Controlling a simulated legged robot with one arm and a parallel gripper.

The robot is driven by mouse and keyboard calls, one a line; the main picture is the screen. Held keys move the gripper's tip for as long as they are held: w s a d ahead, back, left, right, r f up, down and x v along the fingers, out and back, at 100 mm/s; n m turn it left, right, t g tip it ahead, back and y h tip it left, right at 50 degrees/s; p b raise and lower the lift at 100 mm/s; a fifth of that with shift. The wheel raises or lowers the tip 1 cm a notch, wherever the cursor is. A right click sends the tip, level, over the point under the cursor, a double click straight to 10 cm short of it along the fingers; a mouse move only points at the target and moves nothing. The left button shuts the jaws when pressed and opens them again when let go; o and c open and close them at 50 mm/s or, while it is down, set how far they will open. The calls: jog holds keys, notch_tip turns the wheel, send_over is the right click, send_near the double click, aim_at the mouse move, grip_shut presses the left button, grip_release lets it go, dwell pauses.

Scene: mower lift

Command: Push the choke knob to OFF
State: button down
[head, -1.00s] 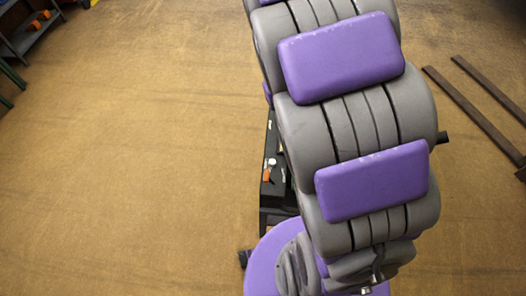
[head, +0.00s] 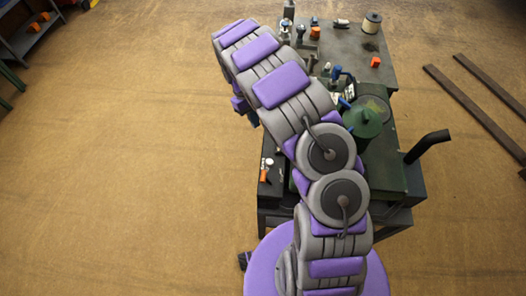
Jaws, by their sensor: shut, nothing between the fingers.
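A black panel (head: 271,184) shows just left of my arm, at the left side of the dark machine stand. It bears a small pale knob (head: 269,161) and an orange piece (head: 264,174). I cannot tell which of these is the choke knob, and any markings are too small to read. My arm rises from the base and bends to the upper left, beyond the panel. My gripper's fingers are hidden behind the arm links, so I cannot see them touching anything.
A green engine-like machine (head: 363,122) stands right of my arm, with a black pipe (head: 430,146) sticking out. A dark bench top (head: 352,50) behind it holds orange pieces and a spool (head: 372,22). Dark rails (head: 474,108) lie at right. The floor at left is clear.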

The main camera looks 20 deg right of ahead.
aim_at(270, 163)
jog(key=b+x, duration=0.1)
jog(key=x, duration=0.3)
jog(key=b+x, duration=0.1)
jog(key=x, duration=0.3)
jog(key=a+b+x, duration=0.1)
jog(key=x, duration=0.3)
jog(key=shift+s+f, duration=0.25)
jog(key=shift+f, duration=0.1)
jog(key=shift+s+d, duration=0.2)
jog(key=shift+s, duration=0.8)
jog(key=shift+d, duration=0.2)
jog(key=shift+s+d+r+p, duration=0.1)
jog(key=shift+s+d+p, duration=0.25)
jog(key=shift+d, duration=0.25)
jog(key=shift+s+d+r+p, duration=0.1)
jog(key=shift+s+d+p, duration=0.2)
jog(key=shift+d, duration=0.35)
jog(key=shift+s+d+f, duration=0.1)
jog(key=shift+d+f, duration=0.05)
jog(key=shift+d, duration=0.3)
